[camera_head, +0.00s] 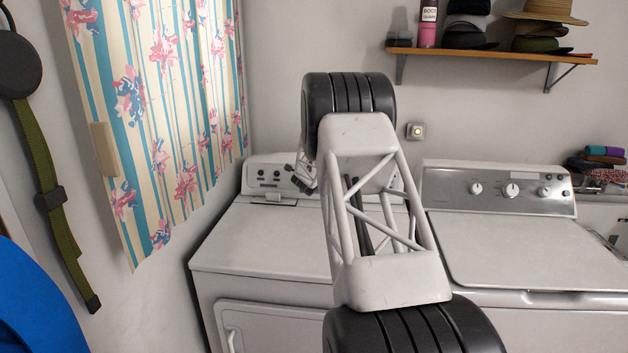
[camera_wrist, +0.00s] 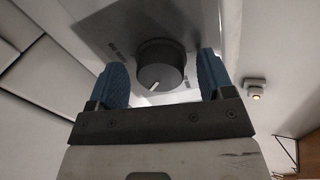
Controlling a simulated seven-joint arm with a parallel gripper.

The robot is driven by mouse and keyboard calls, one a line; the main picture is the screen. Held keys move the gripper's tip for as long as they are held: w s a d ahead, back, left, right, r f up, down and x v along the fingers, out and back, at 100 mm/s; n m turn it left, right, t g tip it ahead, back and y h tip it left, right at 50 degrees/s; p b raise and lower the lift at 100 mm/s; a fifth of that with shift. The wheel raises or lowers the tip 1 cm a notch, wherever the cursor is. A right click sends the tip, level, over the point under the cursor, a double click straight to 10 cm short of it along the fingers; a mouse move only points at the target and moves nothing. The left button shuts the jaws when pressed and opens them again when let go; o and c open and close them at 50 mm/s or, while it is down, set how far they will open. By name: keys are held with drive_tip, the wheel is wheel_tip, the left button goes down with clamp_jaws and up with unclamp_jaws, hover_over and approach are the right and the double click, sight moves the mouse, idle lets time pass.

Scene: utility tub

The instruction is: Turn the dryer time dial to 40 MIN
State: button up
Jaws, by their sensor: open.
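The dryer (camera_head: 265,240) is the white machine on the left, with a control panel (camera_head: 262,163) at its back. My gripper (camera_head: 304,174) is at this panel, partly hidden behind my own arm. In the wrist view a round dark grey dial (camera_wrist: 160,66) sits between the two blue finger pads of my gripper (camera_wrist: 163,74). The fingers are open, one on each side of it; a gap shows on both sides. A white pointer line on the dial points to the lower left in that view. Small print beside the dial is too blurred to read surely. The head view hides the dial.
A washer (camera_head: 525,255) with several knobs on its grey panel stands to the right. A shelf (camera_head: 490,54) with hats is at upper right. A flowered curtain (camera_head: 165,110) hangs at left.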

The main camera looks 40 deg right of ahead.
drive_tip(key=v, duration=0.7)
drive_tip(key=shift+s+a, duration=0.2)
idle(0.8)
